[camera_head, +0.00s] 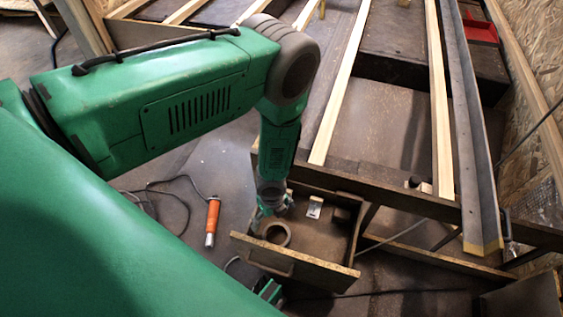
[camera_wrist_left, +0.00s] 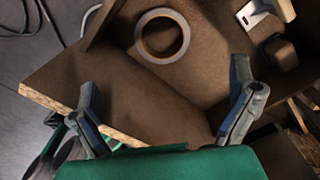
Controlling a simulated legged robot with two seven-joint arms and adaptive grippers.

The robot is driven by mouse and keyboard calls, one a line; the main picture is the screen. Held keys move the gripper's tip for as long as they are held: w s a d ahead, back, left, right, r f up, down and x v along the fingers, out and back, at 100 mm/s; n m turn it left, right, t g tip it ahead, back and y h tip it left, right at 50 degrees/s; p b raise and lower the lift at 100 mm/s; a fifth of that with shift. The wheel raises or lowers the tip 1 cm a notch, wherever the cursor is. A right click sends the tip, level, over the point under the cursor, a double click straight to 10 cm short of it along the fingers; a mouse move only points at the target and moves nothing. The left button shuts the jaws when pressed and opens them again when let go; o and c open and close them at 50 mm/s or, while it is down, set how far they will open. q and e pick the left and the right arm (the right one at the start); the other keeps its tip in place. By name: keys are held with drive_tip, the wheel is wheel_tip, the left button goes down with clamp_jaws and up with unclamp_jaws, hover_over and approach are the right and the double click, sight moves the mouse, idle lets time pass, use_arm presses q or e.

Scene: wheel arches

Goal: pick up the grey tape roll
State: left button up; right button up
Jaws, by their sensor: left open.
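The grey tape roll (camera_wrist_left: 186,35) lies flat in an open wooden drawer (camera_wrist_left: 215,115), close to a side wall. In the head view the roll (camera_head: 287,240) shows near the drawer's front left. My left gripper (camera_wrist_left: 165,76) is open and empty, its two fingers spread wide, with the roll ahead of and between them in the picture. In the head view my left gripper (camera_head: 266,204) hangs at the drawer's left side, near the roll. A small green and dark part, seemingly my right gripper (camera_head: 270,291), shows below the drawer; its fingers are unclear.
A small white item (camera_head: 314,207) and a dark block (camera_head: 342,216) sit at the drawer's back. An orange-handled tool (camera_head: 212,221) and cables lie on the floor to the left. A bench with long wooden slats (camera_head: 339,85) stands behind.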

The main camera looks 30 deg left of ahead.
use_arm(q)
drive_tip(key=f, duration=0.1)
drive_tip(key=b, duration=0.4)
hover_over(276, 237)
drive_tip(key=f, duration=0.8)
drive_tip(key=shift+a+f, duration=0.25)
drive_tip(key=shift+f, duration=0.1)
drive_tip(key=shift+f+b, duration=0.35)
drive_tip(key=shift+f, duration=0.1)
drive_tip(key=f+b, duration=0.1)
drive_tip(key=f, duration=0.1)
drive_tip(key=f+b, duration=0.1)
drive_tip(key=f, duration=0.1)
drive_tip(key=shift+d+f+b, duration=0.2)
drive_tip(key=shift+f+b, duration=0.1)
drive_tip(key=shift+b, duration=0.05)
drive_tip(key=shift+d+r, duration=0.1)
use_arm(e)
wheel_tip(276, 237, down, 8)
drive_tip(key=shift+a+r, duration=0.25)
drive_tip(key=shift+a, duration=0.05)
use_arm(q)
drive_tip(key=shift+c, duration=1.3)
drive_tip(key=c, duration=0.9)
use_arm(e)
drive_tip(key=shift+a, duration=0.1)
